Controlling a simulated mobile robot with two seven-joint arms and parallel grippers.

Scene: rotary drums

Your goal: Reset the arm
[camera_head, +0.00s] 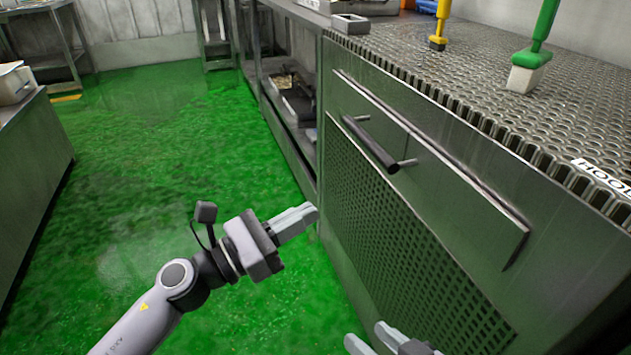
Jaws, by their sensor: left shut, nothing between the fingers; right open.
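My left arm reaches in from the bottom of the view. Its gripper (312,211) is shut and empty, in the air over the green floor, just left of the metal cabinet's front. My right gripper (368,337) shows at the bottom edge, with its fingers apart and nothing seen between them. It is in front of the cabinet's lower perforated panel, and most of it is cut off by the frame.
A metal cabinet (343,95) with a dark drawer handle (370,145) stands at right. On its perforated top are a green-handled brush (540,40) and a yellow-handled tool (441,20). Another counter (38,140) stands at left. The green floor (150,160) between is clear.

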